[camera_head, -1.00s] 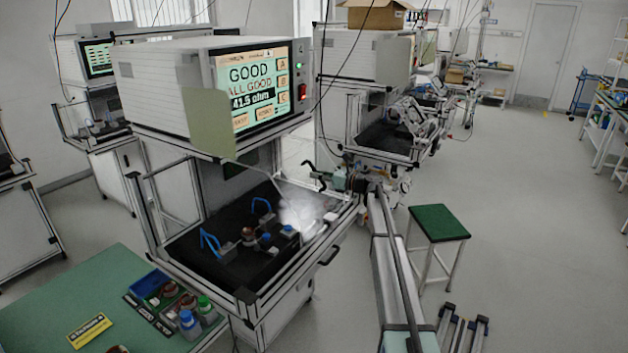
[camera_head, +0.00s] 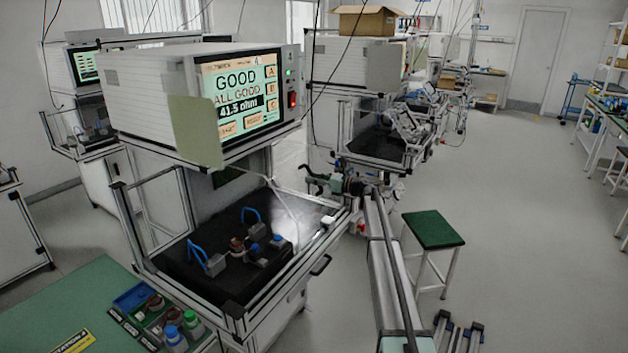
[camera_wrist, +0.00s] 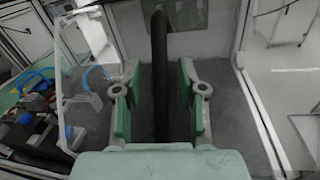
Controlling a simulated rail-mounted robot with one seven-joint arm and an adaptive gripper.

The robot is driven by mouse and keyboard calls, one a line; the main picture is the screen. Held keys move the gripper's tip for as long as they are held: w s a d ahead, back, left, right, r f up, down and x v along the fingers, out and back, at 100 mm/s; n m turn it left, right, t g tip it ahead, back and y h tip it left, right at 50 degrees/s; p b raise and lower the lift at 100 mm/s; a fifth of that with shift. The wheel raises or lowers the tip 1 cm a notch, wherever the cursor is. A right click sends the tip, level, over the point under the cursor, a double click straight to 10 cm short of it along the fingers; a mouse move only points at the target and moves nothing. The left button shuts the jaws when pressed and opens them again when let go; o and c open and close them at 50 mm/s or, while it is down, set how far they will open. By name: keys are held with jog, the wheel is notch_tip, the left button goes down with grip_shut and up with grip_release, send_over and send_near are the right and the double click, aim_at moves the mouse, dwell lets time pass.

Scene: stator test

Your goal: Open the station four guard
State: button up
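The station (camera_head: 155,105) with the GOOD screen (camera_head: 240,97) stands left of centre; a small figure on the screen looks like 4. A thin pale edge (camera_head: 287,207), perhaps part of its guard, slants over the dark test bed (camera_head: 205,280). A pale frame (camera_wrist: 61,95) shows at left in the wrist view. My gripper (camera_head: 315,180) is at the station's right side, small and unclear in the head view. In the wrist view my gripper (camera_wrist: 160,92) is open, its green-padded fingers on either side of a black upright bar (camera_wrist: 160,70), with gaps visible. The bar's lower end is hidden.
Blue-handled fixtures (camera_head: 207,258) and small parts sit on the test bed. A green bench (camera_head: 85,300) with a parts tray is at lower left. A green-topped stool (camera_head: 433,229) stands right of my rail. Another station (camera_head: 360,80) is behind. Floor at right is clear.

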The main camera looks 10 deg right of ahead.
jog(key=v, duration=1.2)
